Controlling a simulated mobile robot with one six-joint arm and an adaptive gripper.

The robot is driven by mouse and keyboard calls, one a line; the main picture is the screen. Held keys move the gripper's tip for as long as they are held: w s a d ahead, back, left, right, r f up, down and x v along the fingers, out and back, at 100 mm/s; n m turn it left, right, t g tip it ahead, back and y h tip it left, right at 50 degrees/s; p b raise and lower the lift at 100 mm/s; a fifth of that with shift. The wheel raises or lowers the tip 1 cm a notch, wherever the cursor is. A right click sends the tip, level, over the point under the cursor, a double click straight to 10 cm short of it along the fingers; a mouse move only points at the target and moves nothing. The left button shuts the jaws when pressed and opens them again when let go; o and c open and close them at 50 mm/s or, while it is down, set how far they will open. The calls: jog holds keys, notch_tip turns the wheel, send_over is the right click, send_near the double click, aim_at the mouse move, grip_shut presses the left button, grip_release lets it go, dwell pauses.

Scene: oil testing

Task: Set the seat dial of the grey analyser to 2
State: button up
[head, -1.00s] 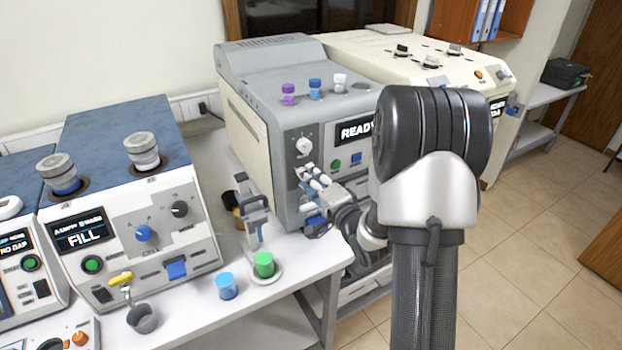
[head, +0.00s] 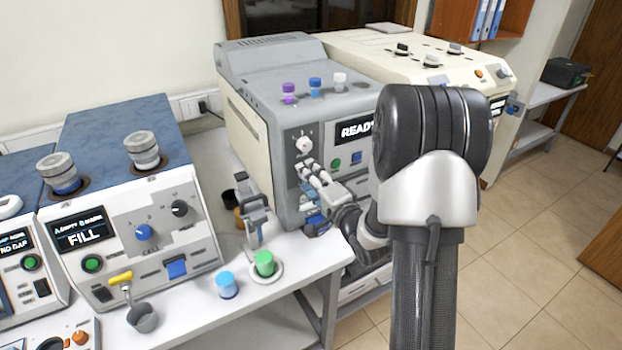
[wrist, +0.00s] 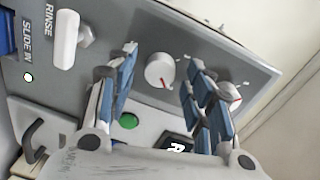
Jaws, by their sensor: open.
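The grey analyser (head: 262,95) stands behind the white bench with a READY screen (head: 354,130). A white dial (head: 304,144) with tick marks sits high on its left front panel. In the wrist view one white dial (wrist: 160,70) with a red mark lies between my fingers. A second white dial (wrist: 234,97) is partly hidden behind the right finger. I cannot read which one is the seat dial. My gripper (head: 314,172) is open in front of the panel, just below the upper dial. In the wrist view its fingers (wrist: 158,75) straddle the middle dial; contact is unclear.
A white RINSE lever (wrist: 68,38) and a green button (wrist: 128,121) are near my fingers. Purple, blue and white caps stand on the analyser. A blue-topped machine (head: 120,120) is at left. Blue (head: 227,285) and green (head: 264,263) capped jars sit on the bench.

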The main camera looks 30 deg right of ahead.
jog(key=s, duration=0.7)
jog(key=shift+s+r, duration=0.15)
jog(key=shift+s, duration=0.1)
jog(key=shift+d, duration=0.1)
